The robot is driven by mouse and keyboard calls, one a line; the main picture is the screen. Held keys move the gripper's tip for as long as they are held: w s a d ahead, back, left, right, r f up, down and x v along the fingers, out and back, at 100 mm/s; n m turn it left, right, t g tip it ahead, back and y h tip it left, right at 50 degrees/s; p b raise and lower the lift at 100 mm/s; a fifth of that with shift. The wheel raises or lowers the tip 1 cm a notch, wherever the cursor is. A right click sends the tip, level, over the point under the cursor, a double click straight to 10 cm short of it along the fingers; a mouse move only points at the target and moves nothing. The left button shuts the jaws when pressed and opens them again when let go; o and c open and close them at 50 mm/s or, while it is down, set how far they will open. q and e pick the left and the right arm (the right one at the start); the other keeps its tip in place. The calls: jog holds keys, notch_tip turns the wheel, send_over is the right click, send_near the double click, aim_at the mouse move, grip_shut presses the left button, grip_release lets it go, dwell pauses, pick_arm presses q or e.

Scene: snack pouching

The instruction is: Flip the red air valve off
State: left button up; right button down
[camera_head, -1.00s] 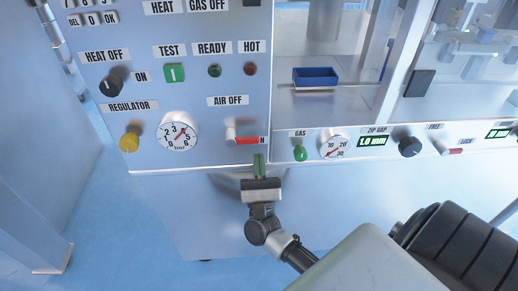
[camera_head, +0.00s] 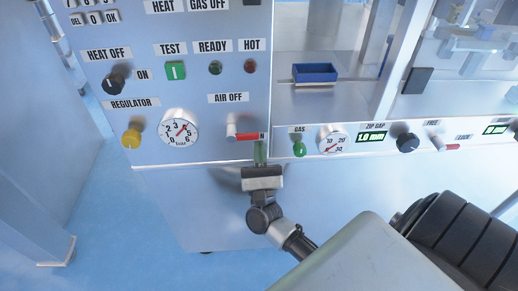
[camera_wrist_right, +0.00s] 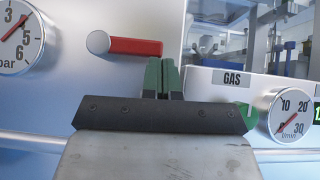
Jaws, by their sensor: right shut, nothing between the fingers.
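The red air valve (camera_head: 247,136) is a red lever on a grey round pivot, under the AIR OFF label (camera_head: 228,98) on the panel. My left gripper is not in view.
A pressure gauge (camera_head: 179,131) and a yellow regulator knob (camera_head: 131,138) are left of the valve. A green gas knob (camera_head: 299,149) and a flow gauge (camera_head: 333,141) are to its right. A blue tray (camera_head: 315,72) sits behind. Open floor lies below the panel.

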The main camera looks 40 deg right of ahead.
jog(key=shift+d+r+n+t+y, duration=0.1)
jog(key=shift+r+n+t+y, duration=0.25)
jog(key=shift+n+y, duration=0.5)
jog(key=shift+w+a+r+n+g+y+p, duration=0.4)
jog(key=shift+r+n+g+y+p, duration=0.85)
jog(key=shift+n+y+p, duration=2.05)
jog(key=shift+w+a+r+n+g+y+p, duration=0.15)
jog(key=shift+a+r+n+g+y+p, duration=0.45)
jog(key=shift+r+n+y+p, duration=2.6)
jog(key=shift+w+a+r+n+g+y+p, duration=0.3)
jog(key=shift+n+g+y+p, duration=0.95)
jog(key=shift+n+p, duration=3.9)
jog(key=shift+a+f+n+t+b, duration=0.1)
jog(key=shift+a+n+t+b, duration=0.1)
jog(key=shift+n+t+b, duration=0.1)
